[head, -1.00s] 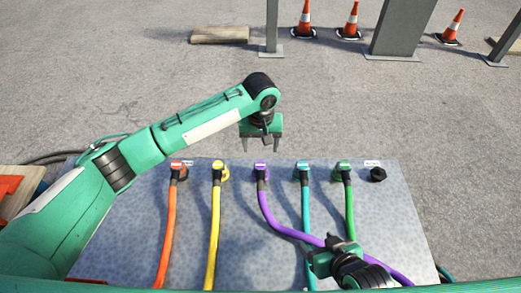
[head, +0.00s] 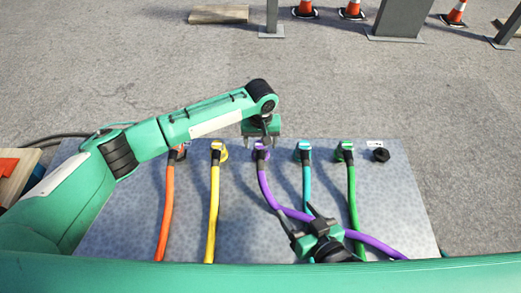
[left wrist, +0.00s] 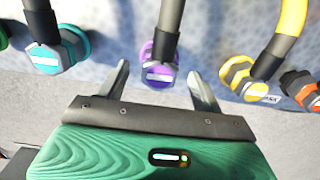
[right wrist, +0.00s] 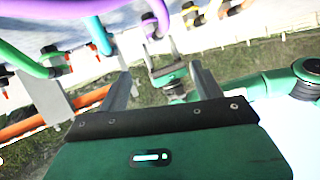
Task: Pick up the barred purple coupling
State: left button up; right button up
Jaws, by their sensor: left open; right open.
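The purple coupling (head: 261,151) sits at the far edge of the grey panel (head: 120,225), with a purple cable (head: 266,192) running down and right from it. In the left wrist view the coupling (left wrist: 158,74) shows a white bar on its face. My left gripper (head: 262,139) is open just above and beyond the coupling. In the left wrist view the coupling lies between the two fingertips in the picture, apart from both. My right gripper (head: 298,222) is open and empty over the panel, near the purple and cyan cables.
Orange (head: 180,152), yellow (head: 218,152), cyan (head: 304,152) and green (head: 345,152) couplings with cables line the same edge. A black cap (head: 381,155) is at the right. Open ground lies beyond, with posts and cones (head: 305,10).

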pick_arm(q)
notch_tip(320, 180, down, 2)
jog(key=shift+w+f, duration=0.1)
jog(key=shift+f+b, duration=0.3)
jog(key=shift+f, duration=0.05)
pick_arm(e)
jog(key=shift+w+a+r+t+y, duration=0.25)
jog(key=shift+a+r+t+y, duration=0.25)
jog(key=shift+t, duration=0.3)
pick_arm(q)
jog(key=shift+c, duration=0.2)
pick_arm(e)
jog(key=shift+r, duration=0.1)
pick_arm(q)
jog(key=c, duration=1.1)
jog(key=shift+c, duration=0.2)
jog(key=shift+r, duration=0.15)
